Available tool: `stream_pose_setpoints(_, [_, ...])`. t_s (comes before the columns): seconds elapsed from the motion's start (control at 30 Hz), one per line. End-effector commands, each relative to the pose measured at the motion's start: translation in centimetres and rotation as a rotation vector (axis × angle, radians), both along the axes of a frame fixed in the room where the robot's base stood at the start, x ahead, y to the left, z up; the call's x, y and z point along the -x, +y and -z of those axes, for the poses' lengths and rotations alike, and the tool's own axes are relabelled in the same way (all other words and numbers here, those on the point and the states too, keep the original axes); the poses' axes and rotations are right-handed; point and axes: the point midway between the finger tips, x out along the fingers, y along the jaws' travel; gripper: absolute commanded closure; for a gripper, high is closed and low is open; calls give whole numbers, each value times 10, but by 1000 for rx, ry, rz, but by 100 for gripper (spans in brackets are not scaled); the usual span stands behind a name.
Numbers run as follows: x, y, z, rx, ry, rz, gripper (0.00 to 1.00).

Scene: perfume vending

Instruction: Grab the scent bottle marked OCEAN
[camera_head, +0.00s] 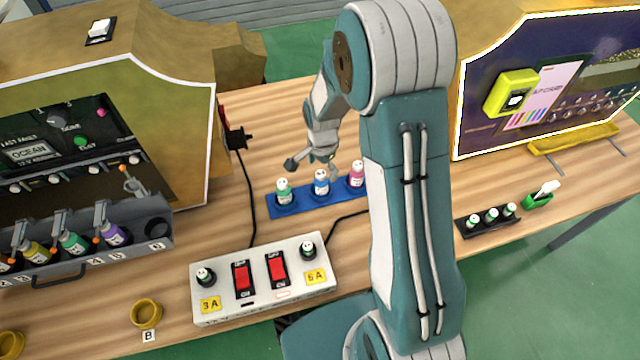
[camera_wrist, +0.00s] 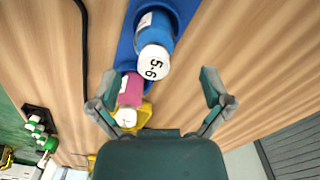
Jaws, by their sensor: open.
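A blue rack (camera_head: 318,203) on the wooden table holds a green bottle (camera_head: 284,191), a blue bottle (camera_head: 321,183) and a pink bottle (camera_head: 356,174), all with white caps. No OCEAN label is legible on them. In the wrist view the blue bottle (camera_wrist: 158,28) shows a cap marked "5-6", and the pink bottle (camera_wrist: 130,92) stands beside it. My gripper (camera_head: 314,165) is open and empty above and behind the rack. In the wrist view its spread fingers (camera_wrist: 158,84) frame the blue bottle and part of the pink one, apart from both.
A switch box (camera_head: 262,300) stands in front of the rack. Cables (camera_head: 245,195) cross the table. A small black rack (camera_head: 490,219) and the right machine (camera_head: 470,110) are at right.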

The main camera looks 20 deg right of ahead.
Motion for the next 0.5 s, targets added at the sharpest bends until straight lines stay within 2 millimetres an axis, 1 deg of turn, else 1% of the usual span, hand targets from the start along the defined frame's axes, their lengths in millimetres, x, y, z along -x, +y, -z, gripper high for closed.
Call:
stream_pose_setpoints(0.07, [2,1,7,0,2,-1,1])
stream_pose_setpoints(0.23, [7,3,33,0,4,-1,1])
stream_pose_setpoints(0.3, [6,3,43,0,3,0,1])
stream_pose_setpoints(0.4, [6,3,51,0,0,-1,1])
stream_pose_setpoints(0.5, [6,3,53,0,0,-1,1])
